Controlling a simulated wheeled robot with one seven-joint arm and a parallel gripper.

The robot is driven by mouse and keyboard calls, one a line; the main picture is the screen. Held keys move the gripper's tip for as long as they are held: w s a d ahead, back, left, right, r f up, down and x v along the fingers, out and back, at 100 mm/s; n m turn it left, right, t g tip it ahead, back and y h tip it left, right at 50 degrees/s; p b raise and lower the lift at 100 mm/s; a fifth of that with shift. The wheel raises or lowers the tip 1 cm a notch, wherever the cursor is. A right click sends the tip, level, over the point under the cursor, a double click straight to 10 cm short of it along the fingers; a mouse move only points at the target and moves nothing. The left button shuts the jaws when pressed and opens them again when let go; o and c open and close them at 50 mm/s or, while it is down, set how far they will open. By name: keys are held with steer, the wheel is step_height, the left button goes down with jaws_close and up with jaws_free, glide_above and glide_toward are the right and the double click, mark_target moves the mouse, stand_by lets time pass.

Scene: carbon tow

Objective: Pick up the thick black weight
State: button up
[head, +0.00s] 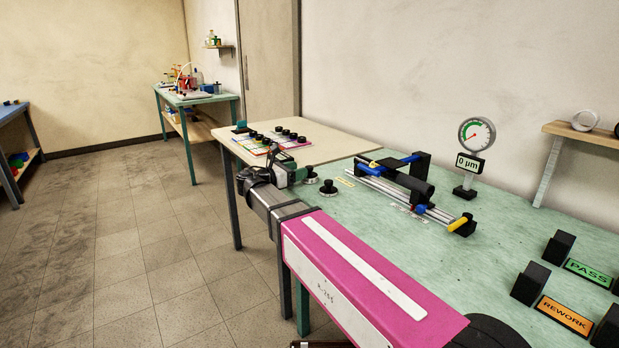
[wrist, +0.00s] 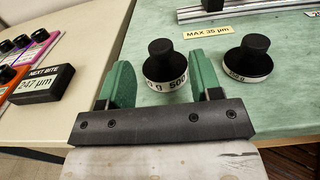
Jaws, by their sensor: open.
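A thick black weight (wrist: 166,66) with a round knob and a white band reading "500" stands upright on the green table top. In the wrist view it shows between and just beyond the fingertips of my gripper (wrist: 165,82). The green fingers are open, one on each side, and I see no contact. A second black knobbed weight (wrist: 248,60), its label partly unreadable, stands to the right, outside the right finger. In the head view my gripper (head: 296,172) is beside the first weight (head: 311,176), with the second weight (head: 328,187) nearer to me.
A rail fixture (head: 410,190) and a dial gauge (head: 477,135) stand farther back. A "MAX 35 µm" label (wrist: 208,31) lies behind the weights. A black "247 µm" block (wrist: 42,84) and coloured cards (head: 270,140) with black knobs are on the adjoining pale table (head: 335,143).

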mark_target(309, 166)
steer(key=shift+x, duration=2.7)
jaws_close()
